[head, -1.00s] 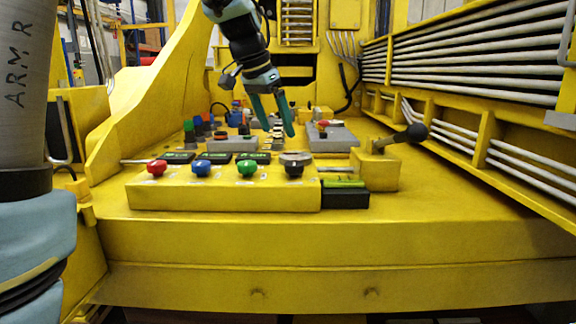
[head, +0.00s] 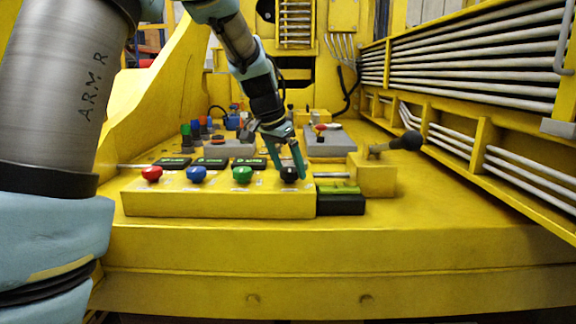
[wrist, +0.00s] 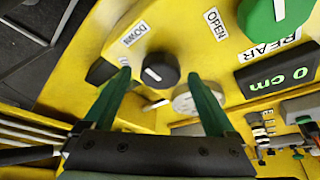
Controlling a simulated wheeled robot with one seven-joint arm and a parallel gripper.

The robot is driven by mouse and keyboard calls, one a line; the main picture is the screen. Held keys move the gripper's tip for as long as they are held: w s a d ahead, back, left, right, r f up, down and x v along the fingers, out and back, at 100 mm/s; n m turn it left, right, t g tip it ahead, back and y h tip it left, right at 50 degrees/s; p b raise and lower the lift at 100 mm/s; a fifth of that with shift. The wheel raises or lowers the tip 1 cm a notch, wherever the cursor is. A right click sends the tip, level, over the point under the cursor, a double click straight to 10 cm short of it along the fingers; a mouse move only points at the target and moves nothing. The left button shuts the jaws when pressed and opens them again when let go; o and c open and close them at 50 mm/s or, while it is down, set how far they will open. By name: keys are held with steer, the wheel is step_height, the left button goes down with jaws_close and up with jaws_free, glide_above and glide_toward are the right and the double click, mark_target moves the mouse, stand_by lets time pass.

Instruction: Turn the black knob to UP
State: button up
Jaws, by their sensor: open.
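The black knob (head: 289,174) sits at the right end of the row on the yellow box's front. In the wrist view the black knob (wrist: 164,66) shows a short white mark on its face. A label reading DOWN (wrist: 134,34) is beside it; I cannot read an UP label. My gripper (head: 291,172) is at the knob in the head view, with its green fingers apart. In the wrist view my gripper (wrist: 160,78) has one finger on each side of the knob, with visible gaps; contact cannot be confirmed.
Green (head: 242,174), blue (head: 197,174) and red (head: 152,173) knobs stand left of the black one. Black displays (head: 251,163) lie behind them. The front ledge is clear.

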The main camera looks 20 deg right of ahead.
steer(key=c, duration=1.4)
steer(key=shift+r+n+p, duration=0.1)
steer(key=shift+n+p, duration=0.2)
steer(key=shift+n, duration=0.1)
steer(key=shift+s+r+n+t+y+p, duration=0.15)
steer(key=shift+n+t+y+p, duration=0.2)
steer(key=shift+n+p, duration=0.55)
steer(key=n+t+p, duration=0.1)
steer(key=n+p, duration=0.2)
steer(key=shift+s+d+n+y, duration=0.1)
steer(key=shift+d+n+y, duration=0.05)
steer(key=shift+n+y, duration=0.25)
steer(key=n+t+y+p, duration=0.1)
steer(key=n+p, duration=0.1)
steer(key=n, duration=0.1)
steer(key=shift+p, duration=0.4)
steer(key=shift+f+n+y+p, duration=0.2)
steer(key=shift+n+y+p, duration=0.4)
steer(key=shift+n, duration=0.6)
